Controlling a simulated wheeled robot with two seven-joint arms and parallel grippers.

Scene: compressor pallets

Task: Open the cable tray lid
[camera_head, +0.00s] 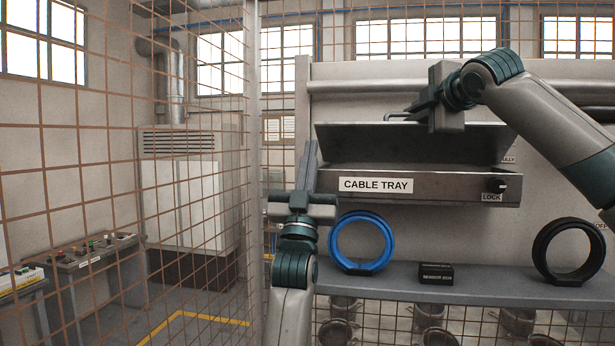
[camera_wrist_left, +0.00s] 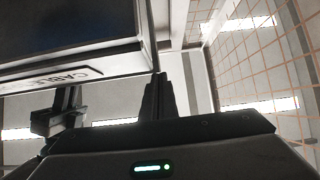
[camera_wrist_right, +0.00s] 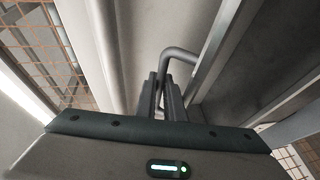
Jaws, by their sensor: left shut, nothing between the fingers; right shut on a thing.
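The cable tray (camera_head: 450,188) is a grey wall box with a CABLE TRAY label. Its lid (camera_head: 400,140) is tilted up, with a dark gap below it. My right gripper (camera_head: 422,106) is shut on the lid's bent bar handle (camera_head: 398,116); the handle also shows between the fingers in the right wrist view (camera_wrist_right: 180,54). My left gripper (camera_head: 311,150) is shut and empty, pointing up beside the tray's left end. In the left wrist view its fingers (camera_wrist_left: 158,82) are close to the tray's edge. A dark LOCK knob (camera_head: 497,185) is on the tray front at right.
A shelf (camera_head: 480,275) below holds a blue cable coil (camera_head: 361,243), a small black labelled box (camera_head: 435,273) and a black coil (camera_head: 569,251). A wire mesh fence (camera_head: 100,130) stands at left. A horizontal pipe (camera_head: 370,87) runs behind the lid.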

